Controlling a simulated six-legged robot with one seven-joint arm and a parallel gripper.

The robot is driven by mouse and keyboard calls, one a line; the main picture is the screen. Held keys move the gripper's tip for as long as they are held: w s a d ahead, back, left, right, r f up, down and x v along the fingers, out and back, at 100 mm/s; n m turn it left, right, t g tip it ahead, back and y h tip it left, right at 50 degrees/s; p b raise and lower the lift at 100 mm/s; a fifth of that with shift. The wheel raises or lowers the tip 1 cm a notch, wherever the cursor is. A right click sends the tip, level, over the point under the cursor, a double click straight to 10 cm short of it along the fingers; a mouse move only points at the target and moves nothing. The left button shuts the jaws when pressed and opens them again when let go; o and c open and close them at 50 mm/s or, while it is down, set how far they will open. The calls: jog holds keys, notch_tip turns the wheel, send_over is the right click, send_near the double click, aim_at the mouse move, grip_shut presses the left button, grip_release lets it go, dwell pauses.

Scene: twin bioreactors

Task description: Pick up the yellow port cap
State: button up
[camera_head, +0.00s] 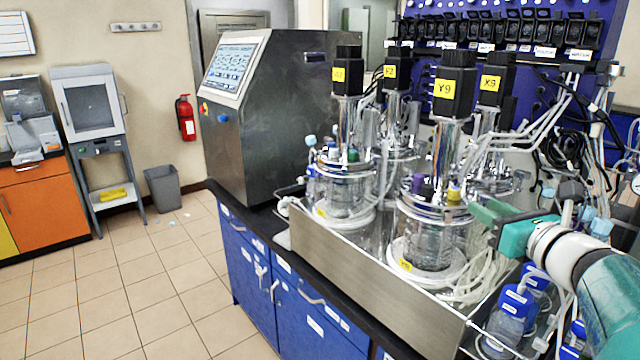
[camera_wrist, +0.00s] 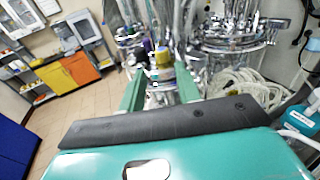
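The yellow port cap (camera_head: 454,194) sits on the metal lid of the front right bioreactor (camera_head: 432,235), beside a purple cap (camera_head: 418,184). In the wrist view the yellow cap (camera_wrist: 163,57) shows between and beyond the two green fingertips. My gripper (camera_head: 486,217) is just right of the cap in the head view, with its fingers pointing left toward it. The wrist view shows the fingers (camera_wrist: 160,75) spread apart with nothing held between them. The exact gap between fingertips and cap is hard to tell.
Tall motors with yellow labels, such as the Y9 motor (camera_head: 446,85), rise above the lids. A control console (camera_head: 265,110) stands behind left.

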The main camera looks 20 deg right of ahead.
aim_at(459, 191)
jog(key=w, duration=0.8)
jog(key=shift+d+f, duration=0.25)
jog(key=shift+d, duration=0.1)
jog(key=shift+c, duration=0.4)
grip_shut()
